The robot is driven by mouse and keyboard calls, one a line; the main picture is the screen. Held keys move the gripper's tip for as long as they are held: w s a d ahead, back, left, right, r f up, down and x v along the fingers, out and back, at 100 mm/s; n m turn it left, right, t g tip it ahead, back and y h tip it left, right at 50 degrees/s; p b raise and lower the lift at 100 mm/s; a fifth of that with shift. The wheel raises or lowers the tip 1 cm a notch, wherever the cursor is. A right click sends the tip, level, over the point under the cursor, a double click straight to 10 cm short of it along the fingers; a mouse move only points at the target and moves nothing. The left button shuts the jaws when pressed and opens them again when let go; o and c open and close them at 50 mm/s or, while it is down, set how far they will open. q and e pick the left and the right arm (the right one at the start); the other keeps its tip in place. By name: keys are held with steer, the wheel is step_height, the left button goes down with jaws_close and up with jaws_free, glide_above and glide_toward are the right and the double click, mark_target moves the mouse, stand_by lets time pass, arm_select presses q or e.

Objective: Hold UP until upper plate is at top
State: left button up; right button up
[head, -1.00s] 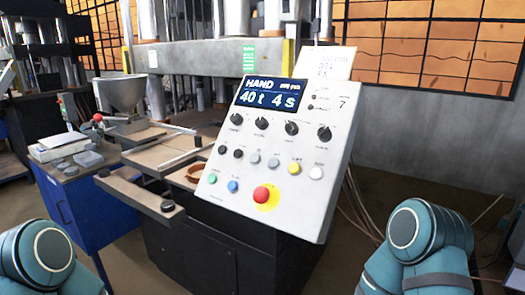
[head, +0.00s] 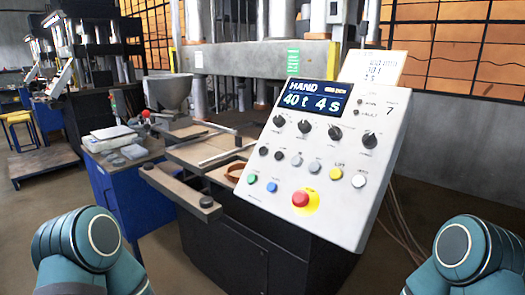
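The control panel (head: 322,150) stands tilted in front of the press. Its display (head: 314,98) reads HAND, 40 t, 4 s. Below are several dark knobs, then a row of small buttons, including a yellow one (head: 336,173), a green one (head: 252,179) and a blue one (head: 272,187). The button labels are too small to read surely. A red mushroom button (head: 301,198) sits on a yellow disc. The press's wide grey beam (head: 232,62) is behind the panel; I cannot tell whether it is the upper plate. Only my teal arm links show; neither gripper is in view.
A blue cabinet (head: 135,205) at left carries a scale (head: 112,134) and a grey hopper (head: 168,93) stands behind it. A flat rail (head: 180,190) juts out left of the panel. Cables hang at right.

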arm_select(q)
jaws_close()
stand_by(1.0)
